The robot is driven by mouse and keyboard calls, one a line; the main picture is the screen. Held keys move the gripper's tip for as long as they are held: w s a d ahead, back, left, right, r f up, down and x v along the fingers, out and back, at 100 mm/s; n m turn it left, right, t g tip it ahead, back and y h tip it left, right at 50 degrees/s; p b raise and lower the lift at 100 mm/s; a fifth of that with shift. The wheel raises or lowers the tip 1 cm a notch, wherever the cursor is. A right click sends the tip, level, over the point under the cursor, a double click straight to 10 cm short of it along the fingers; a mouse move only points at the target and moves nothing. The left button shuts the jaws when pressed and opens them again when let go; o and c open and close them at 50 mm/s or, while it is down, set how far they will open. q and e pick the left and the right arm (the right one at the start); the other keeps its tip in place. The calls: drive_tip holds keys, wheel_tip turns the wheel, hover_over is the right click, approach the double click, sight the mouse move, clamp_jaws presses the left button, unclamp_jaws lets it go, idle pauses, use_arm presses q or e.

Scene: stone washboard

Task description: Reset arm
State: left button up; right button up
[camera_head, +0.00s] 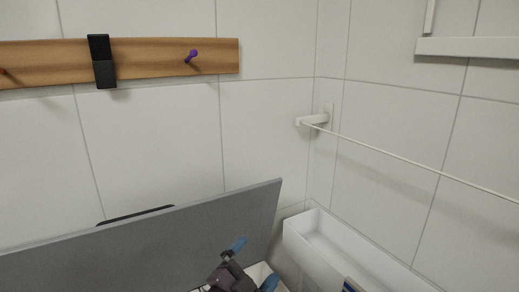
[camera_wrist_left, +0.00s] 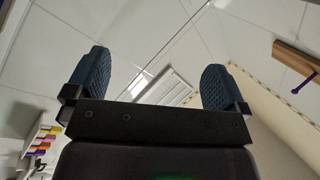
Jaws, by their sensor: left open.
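My left gripper (camera_head: 254,263) is at the bottom centre of the head view, in front of the grey panel. Its blue fingers are spread apart. In the left wrist view its two blue padded fingers (camera_wrist_left: 155,68) stand wide apart, with nothing between them but the distant ceiling and wall. I see no object held in it. My right gripper does not show clearly in either view.
A grey panel (camera_head: 180,240) stands behind the gripper. A white open trough (camera_head: 310,250) is at its right, with a small blue-and-white item (camera_head: 352,286) at the bottom edge. A wooden hook rail (camera_head: 160,60) and a thin line (camera_head: 400,158) are on the tiled walls.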

use_arm(q)
drive_tip(key=s+a+f+n+g+y+p, duration=0.1)
drive_tip(key=s+a+f+n+y, duration=0.4)
drive_tip(key=a, duration=0.4)
drive_tip(key=s+a+f+n+g+y+p, duration=0.1)
drive_tip(key=s+a+f+n+y+p, duration=0.15)
drive_tip(key=s+a+f+n, duration=0.45)
drive_tip(key=s+a+f+n+g+y, duration=0.1)
drive_tip(key=s+a+f, duration=0.2)
drive_tip(key=s, duration=0.3)
drive_tip(key=s+a+f+n+g+y, duration=0.1)
drive_tip(key=s+a+f+y, duration=0.1)
drive_tip(key=s, duration=0.4)
drive_tip(key=s+a+f+n+g+y+p, duration=0.1)
drive_tip(key=s+a+f, duration=0.3)
drive_tip(key=s+a, duration=0.1)
drive_tip(key=shift+s+a+n, duration=0.15)
drive_tip(key=shift+s+n, duration=0.15)
drive_tip(key=shift+s, duration=0.1)
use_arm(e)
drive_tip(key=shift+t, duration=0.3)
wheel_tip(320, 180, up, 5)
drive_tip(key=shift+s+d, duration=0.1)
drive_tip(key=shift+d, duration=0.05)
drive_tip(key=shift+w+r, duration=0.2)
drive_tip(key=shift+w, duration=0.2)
